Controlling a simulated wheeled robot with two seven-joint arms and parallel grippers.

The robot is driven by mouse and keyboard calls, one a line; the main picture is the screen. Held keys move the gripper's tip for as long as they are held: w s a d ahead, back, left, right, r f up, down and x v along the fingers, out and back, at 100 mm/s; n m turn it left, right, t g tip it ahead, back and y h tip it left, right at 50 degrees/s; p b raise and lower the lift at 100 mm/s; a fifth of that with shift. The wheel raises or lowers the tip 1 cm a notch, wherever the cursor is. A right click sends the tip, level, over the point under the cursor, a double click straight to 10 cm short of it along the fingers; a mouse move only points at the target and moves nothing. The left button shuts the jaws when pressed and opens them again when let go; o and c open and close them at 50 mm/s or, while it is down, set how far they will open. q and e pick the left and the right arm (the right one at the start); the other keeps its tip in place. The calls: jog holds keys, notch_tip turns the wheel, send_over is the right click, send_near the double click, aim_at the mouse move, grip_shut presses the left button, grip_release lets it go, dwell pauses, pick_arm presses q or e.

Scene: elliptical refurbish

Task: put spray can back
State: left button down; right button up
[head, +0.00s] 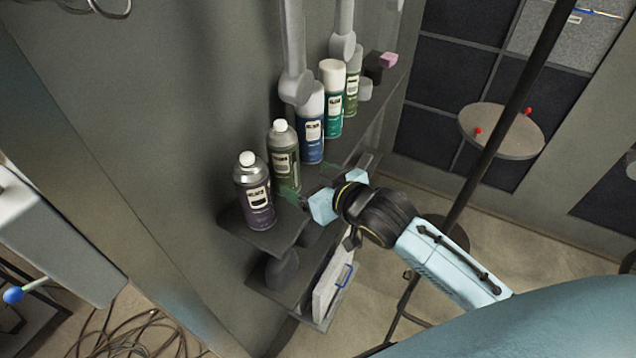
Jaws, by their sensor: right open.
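Several spray cans stand upright in a row on a dark wall shelf (264,238). Nearest is a purple can (257,204) with a white top, close to the shelf's near end. Behind it are an olive-green can (284,165), a blue can (312,130), a teal can (332,100) and another green can (353,85) at the back. My right gripper (300,197) is open just right of the purple and olive-green cans, pointing left at shelf height. No can is visibly held; its fingertips are small and partly unclear. My left gripper is out of view.
Grey upright posts (293,50) come down close to the blue and teal cans. A lower shelf (285,290) holds a white case (331,285) with a blue handle. A black pole (500,120) and a round tray (503,132) stand right. Cables (120,335) lie on the floor.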

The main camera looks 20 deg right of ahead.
jog(key=shift+v, duration=1.25)
dwell(0.4)
